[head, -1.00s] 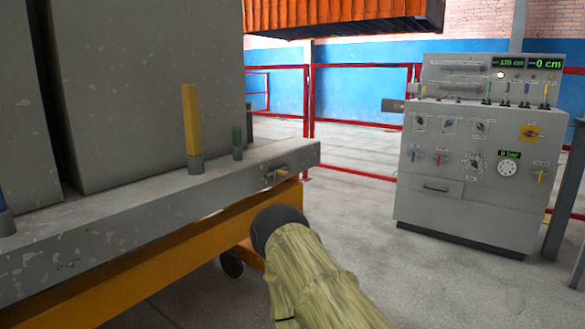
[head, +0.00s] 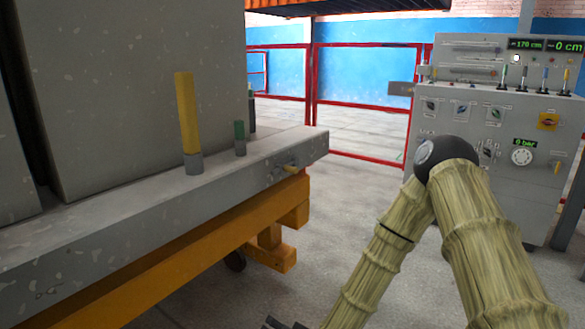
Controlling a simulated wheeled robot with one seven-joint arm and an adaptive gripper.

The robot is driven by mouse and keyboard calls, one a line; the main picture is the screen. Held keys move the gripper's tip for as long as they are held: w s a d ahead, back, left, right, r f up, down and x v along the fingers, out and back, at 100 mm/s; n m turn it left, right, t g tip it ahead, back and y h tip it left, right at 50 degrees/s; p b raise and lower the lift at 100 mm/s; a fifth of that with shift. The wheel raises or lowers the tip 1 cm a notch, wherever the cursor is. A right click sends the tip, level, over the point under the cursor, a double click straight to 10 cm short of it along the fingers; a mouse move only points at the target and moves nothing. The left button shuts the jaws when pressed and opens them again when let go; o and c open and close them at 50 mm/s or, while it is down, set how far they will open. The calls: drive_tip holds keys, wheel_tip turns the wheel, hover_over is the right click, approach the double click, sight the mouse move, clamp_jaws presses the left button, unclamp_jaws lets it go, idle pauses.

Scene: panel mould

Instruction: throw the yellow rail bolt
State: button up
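A small bolt with a yellow handle (head: 290,168) sits on the side of the grey rail (head: 225,185), near its right end. A tall yellow post (head: 187,115) in a grey socket stands upright on top of the same rail. A short green post (head: 239,131) stands to its right. My arm is bent at the right of the view and its forearm runs down to the bottom edge. Dark parts at the bottom edge look like a bit of my gripper (head: 285,323), mostly cut off. It is below and well apart from the bolt, and its fingers cannot be made out.
An orange frame (head: 190,267) carries the rail, with tall grey panels (head: 140,85) behind it. A grey control cabinet (head: 500,110) with levers and displays stands at the right, partly behind my arm. Red railings (head: 360,101) run at the back. The floor between is clear.

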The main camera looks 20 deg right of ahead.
drive_tip(key=w+d+r+m+t+h, duration=0.1)
drive_tip(key=w+d+r+m+t, duration=0.15)
drive_tip(key=w+r, duration=0.55)
drive_tip(key=w+d+r+m+t+h, duration=0.1)
drive_tip(key=w+d+r+m+t, duration=0.2)
drive_tip(key=r, duration=0.8)
drive_tip(key=m+t+h+p, duration=0.1)
drive_tip(key=m+t+h, duration=0.2)
drive_tip(key=t, duration=0.1)
approach(293, 170)
drive_tip(key=w, duration=0.1)
drive_tip(key=x, duration=0.3)
drive_tip(key=b+x, duration=0.1)
drive_tip(key=x, duration=0.2)
drive_tip(key=b+x, duration=0.1)
drive_tip(key=x, duration=0.3)
drive_tip(key=shift+w+d+f, duration=0.15)
drive_tip(key=shift+w+f, duration=0.05)
drive_tip(key=shift+f, duration=0.05)
clamp_jaws()
